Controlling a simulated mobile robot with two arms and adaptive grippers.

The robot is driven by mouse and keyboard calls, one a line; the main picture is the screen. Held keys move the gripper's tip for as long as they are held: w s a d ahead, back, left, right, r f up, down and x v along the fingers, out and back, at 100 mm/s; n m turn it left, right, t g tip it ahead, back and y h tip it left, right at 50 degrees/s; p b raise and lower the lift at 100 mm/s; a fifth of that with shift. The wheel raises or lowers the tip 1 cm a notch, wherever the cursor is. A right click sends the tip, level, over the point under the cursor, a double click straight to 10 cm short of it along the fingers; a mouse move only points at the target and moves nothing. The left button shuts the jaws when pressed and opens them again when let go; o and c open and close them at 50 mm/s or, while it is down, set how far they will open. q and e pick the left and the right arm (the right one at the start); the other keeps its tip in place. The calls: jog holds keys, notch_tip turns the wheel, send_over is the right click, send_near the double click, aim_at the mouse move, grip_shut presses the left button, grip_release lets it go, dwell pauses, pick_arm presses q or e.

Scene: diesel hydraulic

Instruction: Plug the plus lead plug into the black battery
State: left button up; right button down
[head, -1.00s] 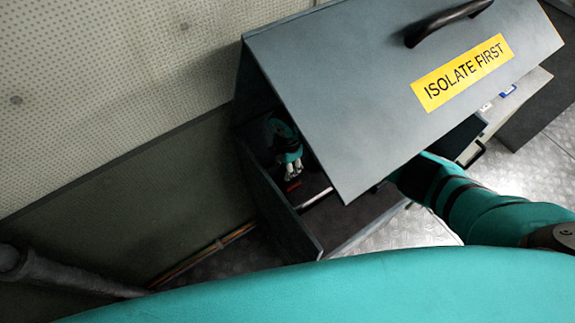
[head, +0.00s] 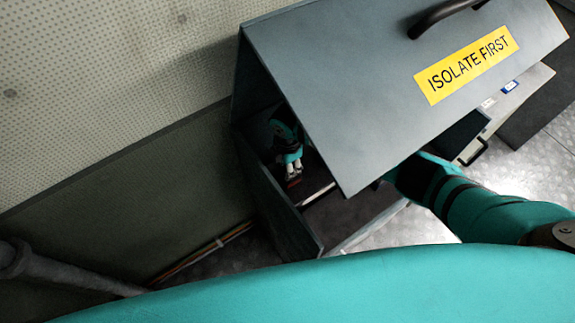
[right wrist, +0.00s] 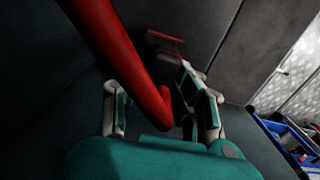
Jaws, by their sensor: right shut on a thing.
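My right gripper (head: 291,166) reaches under the raised lid into the grey box. In the right wrist view my right gripper (right wrist: 158,98) is shut on the red plus lead plug (right wrist: 160,115), whose thick red cable (right wrist: 100,35) runs to the upper left. Part of the plug is hidden by my wrist. Past the fingers, a red and dark fitting (right wrist: 166,44) shows against dark surfaces, close to the right finger. I cannot tell if the plug touches it. The black battery is too dark and covered to make out clearly. My left gripper is not in view.
The grey lid (head: 350,110) with a yellow ISOLATE FIRST label (head: 467,66) hangs over my right arm (head: 480,205). The box's front wall (head: 280,210) stands close to the gripper. A blue bin (right wrist: 285,140) shows at right in the right wrist view.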

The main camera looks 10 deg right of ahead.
jog(key=shift+f, duration=0.15)
jog(key=c, duration=1)
grip_release()
jog(key=shift+o, duration=0.2)
notch_tip(320, 180, up, 8)
jog(key=shift+f, duration=0.25)
